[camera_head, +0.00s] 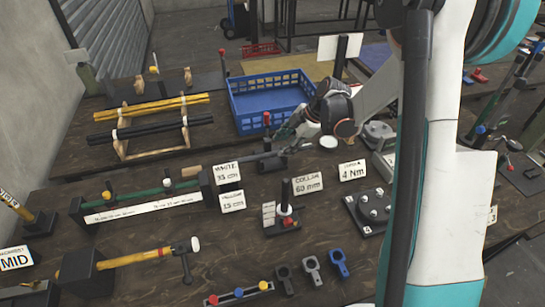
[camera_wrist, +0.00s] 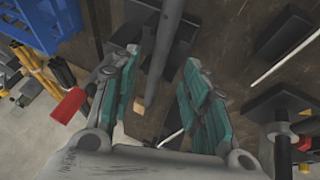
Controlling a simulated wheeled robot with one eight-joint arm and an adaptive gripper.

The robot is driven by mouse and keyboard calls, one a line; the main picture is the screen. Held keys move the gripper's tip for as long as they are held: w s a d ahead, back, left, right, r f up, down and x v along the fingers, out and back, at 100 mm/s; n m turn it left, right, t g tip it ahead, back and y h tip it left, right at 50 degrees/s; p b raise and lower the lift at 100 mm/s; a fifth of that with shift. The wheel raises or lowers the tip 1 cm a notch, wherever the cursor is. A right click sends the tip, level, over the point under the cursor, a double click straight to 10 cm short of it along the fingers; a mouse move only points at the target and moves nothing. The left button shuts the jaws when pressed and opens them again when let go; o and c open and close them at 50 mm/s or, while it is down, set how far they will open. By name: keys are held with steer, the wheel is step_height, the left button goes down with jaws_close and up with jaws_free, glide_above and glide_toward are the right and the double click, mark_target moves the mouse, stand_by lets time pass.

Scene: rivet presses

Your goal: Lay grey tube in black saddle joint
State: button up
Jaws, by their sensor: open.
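My gripper (camera_head: 288,131) is open above the bench, its teal-padded fingers spread in the wrist view (camera_wrist: 160,98). The grey tube (camera_wrist: 162,55) runs between and beyond the fingers, with clear space on either side near its close end. In the head view the tube (camera_head: 228,161) lies low behind the white label cards. Its right end is by a small dark block (camera_head: 273,164) that looks like the black saddle joint. A dark piece beside the tube (camera_wrist: 186,32) may be the same joint. I cannot tell whether the tube is seated in it.
A blue crate (camera_head: 270,103) is behind. A wooden rack (camera_head: 125,148) holds yellow and black rods. Label cards (camera_head: 227,174) stand in front.

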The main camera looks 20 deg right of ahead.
mark_target(274, 152)
steer(key=shift+b+x, duration=1.2)
steer(key=shift+x, duration=1.5)
steer(key=shift+a+r, duration=0.1)
steer(key=shift+a, duration=0.1)
steer(key=shift+c, duration=0.2)
jaws_close()
